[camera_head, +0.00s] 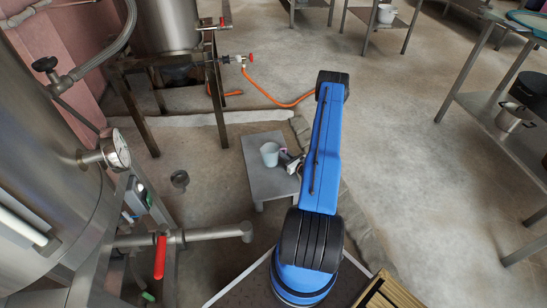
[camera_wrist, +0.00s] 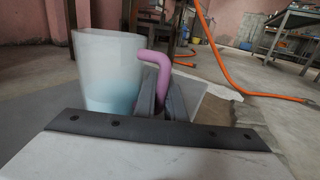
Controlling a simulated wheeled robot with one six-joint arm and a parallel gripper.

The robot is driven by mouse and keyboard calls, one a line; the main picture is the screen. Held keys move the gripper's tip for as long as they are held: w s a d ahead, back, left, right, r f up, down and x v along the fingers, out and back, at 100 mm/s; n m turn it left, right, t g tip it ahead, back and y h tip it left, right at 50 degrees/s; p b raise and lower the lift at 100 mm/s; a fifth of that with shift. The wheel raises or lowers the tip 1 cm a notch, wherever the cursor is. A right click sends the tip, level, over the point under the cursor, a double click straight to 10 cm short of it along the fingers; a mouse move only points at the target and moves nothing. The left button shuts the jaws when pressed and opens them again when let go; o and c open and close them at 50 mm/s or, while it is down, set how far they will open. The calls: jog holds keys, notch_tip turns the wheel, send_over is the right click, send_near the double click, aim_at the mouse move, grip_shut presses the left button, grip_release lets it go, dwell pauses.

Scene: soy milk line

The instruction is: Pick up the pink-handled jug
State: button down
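The jug (camera_head: 269,153) is a pale, whitish cup shape standing on a small low grey table (camera_head: 257,185). In the wrist view the jug (camera_wrist: 108,70) is large and upright at the left, with its pink handle (camera_wrist: 158,62) curving out to the right and down. My gripper (camera_head: 291,161) is at the jug's right side at handle height. In the wrist view its two dark fingers (camera_wrist: 163,98) stand on either side of the handle's lower part. The gap looks narrow, but whether the fingers press on the handle is unclear. The handle's lower end is hidden.
A steel tank with a gauge (camera_head: 118,149) and a pipe with a red lever (camera_head: 160,257) stand at the left. A second tank on a frame is behind the table. An orange hose (camera_head: 277,100) lies on the floor. Shelves with pots (camera_head: 512,117) are at the right; the middle floor is clear.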

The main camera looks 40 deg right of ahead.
dwell(0.3)
notch_tip(320, 180, up, 10)
dwell(0.6)
dwell(0.4)
